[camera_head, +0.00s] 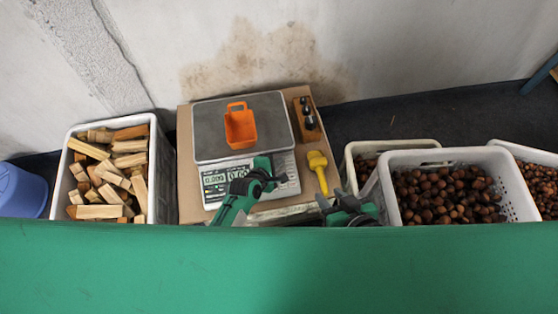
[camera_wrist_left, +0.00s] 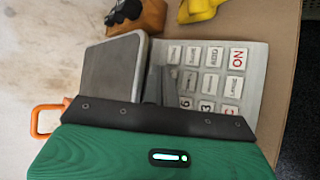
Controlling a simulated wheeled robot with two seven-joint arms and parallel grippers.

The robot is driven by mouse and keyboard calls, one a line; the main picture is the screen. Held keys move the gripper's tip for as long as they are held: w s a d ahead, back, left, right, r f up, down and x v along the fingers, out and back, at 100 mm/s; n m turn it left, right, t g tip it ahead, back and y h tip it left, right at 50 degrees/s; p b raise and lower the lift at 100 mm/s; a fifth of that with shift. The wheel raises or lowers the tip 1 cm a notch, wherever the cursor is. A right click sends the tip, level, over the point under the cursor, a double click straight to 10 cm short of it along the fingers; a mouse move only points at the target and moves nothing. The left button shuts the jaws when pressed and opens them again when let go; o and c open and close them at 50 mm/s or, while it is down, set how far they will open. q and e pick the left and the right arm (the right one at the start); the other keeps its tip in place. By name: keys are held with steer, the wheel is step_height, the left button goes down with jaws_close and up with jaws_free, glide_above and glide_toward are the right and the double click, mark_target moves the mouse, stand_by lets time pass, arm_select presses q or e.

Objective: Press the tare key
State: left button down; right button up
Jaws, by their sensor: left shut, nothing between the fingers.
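The scale (camera_head: 215,140) stands on a brown board, with its flat grey plate at the back and its keypad and display at the front. An orange scoop (camera_head: 240,127) rests on the plate. My left gripper (camera_head: 264,168) is shut and empty over the front panel, hiding part of it. In the left wrist view the keypad (camera_wrist_left: 212,80) shows white keys, one marked ON; the other labels are too small to read surely, so I cannot pick out the tare key. Whether the fingertips touch the panel is unclear. My right gripper (camera_head: 350,205) is at the board's front right; its jaws are unclear.
A wooden block with dark weights (camera_head: 306,113) and a yellow tool (camera_head: 317,170) lie right of the scale. A basket of wood pieces (camera_head: 152,170) stands left. Crates of chestnuts (camera_head: 515,180) stand right. A blue bucket (camera_head: 22,190) is far left.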

arm_select(q)
steer(key=r+p, duration=0.1)
steer(key=p, duration=0.1)
steer(key=s+r+p, duration=0.1)
steer(key=r+p, duration=0.2)
steer(key=p, duration=0.1)
steer(key=shift+s+d+r, duration=0.15)
steer(key=shift+s+r, duration=0.1)
steer(key=shift+r, duration=0.15)
steer(key=shift+f, duration=0.1)
stand_by(1.6)
